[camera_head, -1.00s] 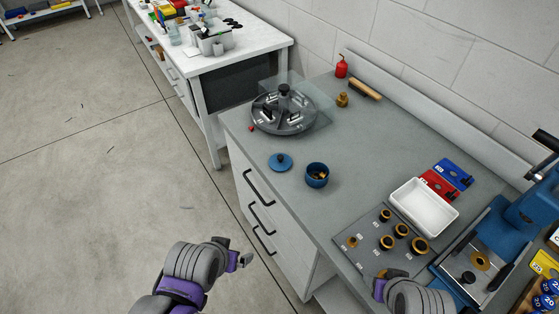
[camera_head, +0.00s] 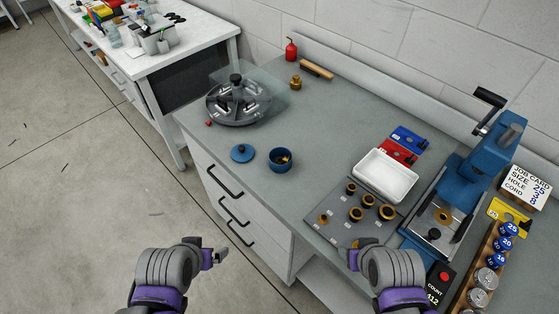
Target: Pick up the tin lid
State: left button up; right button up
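The blue tin lid (camera_head: 242,153) with a dark knob lies flat on the grey bench top near its left edge. The open blue tin (camera_head: 281,160) stands just right of it with small brass-coloured pieces inside. My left gripper (camera_head: 222,256) is in front of the bench, over the floor side, well below the lid in the picture and apart from it. My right gripper (camera_head: 354,258) is near the bench's front edge, by the plate of brass rings. Nothing shows in either gripper; the fingers are too small and partly hidden to tell their opening.
A round divided carousel (camera_head: 238,103) with a clear cover stands behind the lid. A plate of brass rings (camera_head: 341,213), a white tray (camera_head: 385,175) and a blue press (camera_head: 470,170) fill the right. Bare bench top lies around the lid and tin.

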aim_at(240, 153)
jog(key=i+j, duration=0.15)
jog(key=j, duration=0.2)
jog(key=i+j, duration=0.1)
jog(key=j, duration=0.25)
jog(key=i+j, duration=0.15)
jog(key=j, duration=0.2)
jog(key=i+j, duration=0.1)
jog(key=j, duration=0.25)
jog(key=z, duration=0.5)
jog(key=j+z, duration=0.15)
jog(key=z, duration=0.3)
jog(key=j+z, duration=0.1)
jog(key=z, duration=0.4)
jog(key=j+z, duration=0.1)
jog(key=z, duration=0.4)
